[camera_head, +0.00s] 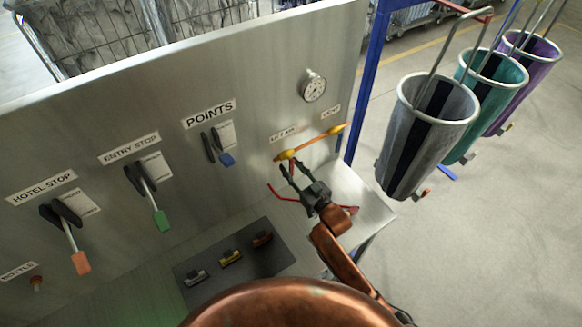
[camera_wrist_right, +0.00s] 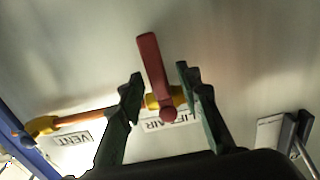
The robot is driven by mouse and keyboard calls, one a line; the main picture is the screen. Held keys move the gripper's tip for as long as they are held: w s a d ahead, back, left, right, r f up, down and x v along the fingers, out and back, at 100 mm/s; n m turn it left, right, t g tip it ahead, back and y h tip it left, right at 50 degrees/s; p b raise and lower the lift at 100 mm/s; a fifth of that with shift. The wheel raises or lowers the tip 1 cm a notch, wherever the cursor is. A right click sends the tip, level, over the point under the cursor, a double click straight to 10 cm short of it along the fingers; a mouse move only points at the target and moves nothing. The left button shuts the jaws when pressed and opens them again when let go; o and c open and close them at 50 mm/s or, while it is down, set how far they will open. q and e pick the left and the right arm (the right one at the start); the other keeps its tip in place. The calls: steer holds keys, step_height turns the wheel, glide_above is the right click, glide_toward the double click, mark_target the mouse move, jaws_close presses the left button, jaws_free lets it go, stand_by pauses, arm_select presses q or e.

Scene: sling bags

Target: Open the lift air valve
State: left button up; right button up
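The lift air valve (camera_head: 286,155) is a yellow fitting on an orange pipe by the label "LIFT AIR" on the grey panel. In the right wrist view its yellow body (camera_wrist_right: 153,101) and red lever (camera_wrist_right: 150,62) show. My right gripper (camera_head: 292,169) is at this valve, with its dark green fingers open. In the right wrist view, the lever appears between the spread fingers, with gaps on both sides. Whether the fingertips reach past the lever is unclear. In the head view the gripper partly hides the valve. My left gripper is not in view.
A second yellow fitting (camera_head: 337,129) sits at the pipe's right end, by the "VENT" label. A gauge (camera_head: 313,86) is above. The points lever (camera_head: 226,159) is to the left. A ledge (camera_head: 372,211) lies below; sling bags (camera_head: 427,125) hang at right.

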jaws_close()
stand_by(0.4)
stand_by(0.4)
